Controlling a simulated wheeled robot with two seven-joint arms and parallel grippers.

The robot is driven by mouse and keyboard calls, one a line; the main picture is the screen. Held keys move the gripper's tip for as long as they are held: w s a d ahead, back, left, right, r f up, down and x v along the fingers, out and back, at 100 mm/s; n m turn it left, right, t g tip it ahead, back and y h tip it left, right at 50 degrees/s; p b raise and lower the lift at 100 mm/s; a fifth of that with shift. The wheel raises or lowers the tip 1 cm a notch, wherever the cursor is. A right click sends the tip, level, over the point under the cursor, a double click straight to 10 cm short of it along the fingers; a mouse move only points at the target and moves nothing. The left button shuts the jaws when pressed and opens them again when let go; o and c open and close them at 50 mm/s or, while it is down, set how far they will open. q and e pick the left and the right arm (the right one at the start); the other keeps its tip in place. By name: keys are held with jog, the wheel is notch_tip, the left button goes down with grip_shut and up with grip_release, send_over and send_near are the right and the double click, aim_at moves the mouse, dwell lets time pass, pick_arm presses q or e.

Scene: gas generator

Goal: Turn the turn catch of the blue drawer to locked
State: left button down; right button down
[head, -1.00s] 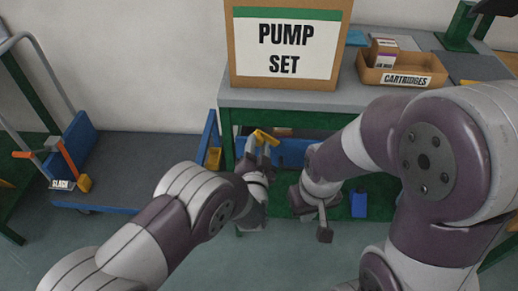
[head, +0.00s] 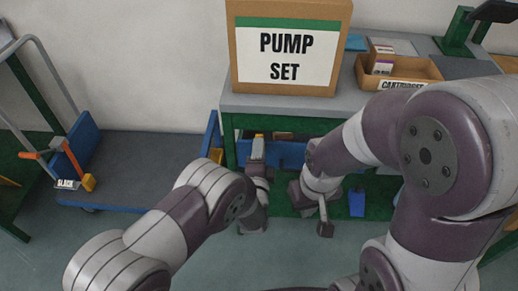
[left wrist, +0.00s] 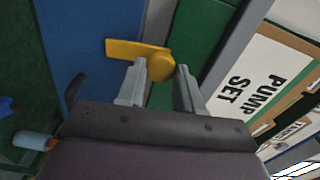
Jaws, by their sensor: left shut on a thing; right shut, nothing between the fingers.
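The yellow turn catch (left wrist: 133,50) shows in the left wrist view, its round hub (left wrist: 160,67) between my fingertips. Its flat lever reaches left over the blue drawer front (left wrist: 85,40). My left gripper (left wrist: 160,72) is shut on the catch. In the head view, the blue drawer (head: 287,154) is under the bench top, and my left gripper (head: 257,160) is at its left end, with a little of the yellow catch (head: 258,137) showing above. My right gripper (head: 324,222) is shut and empty, low in front of the bench, apart from the drawer.
A PUMP SET box (head: 287,45) and a CARTRIDGES tray (head: 420,68) stand on the bench (head: 300,103). A blue panel with a yellow part (head: 216,155) is left of the drawer. A trolley (head: 140,165) with an orange-handled SLACK lever (head: 68,165) stands left.

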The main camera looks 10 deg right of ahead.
pick_arm(q)
jog(key=shift+m, duration=0.6)
jog(key=c, duration=0.8)
grip_release()
jog(key=shift+o, duration=0.2)
jog(key=p+v, duration=0.2)
jog(key=v, duration=1)
jog(key=shift+s, duration=0.35)
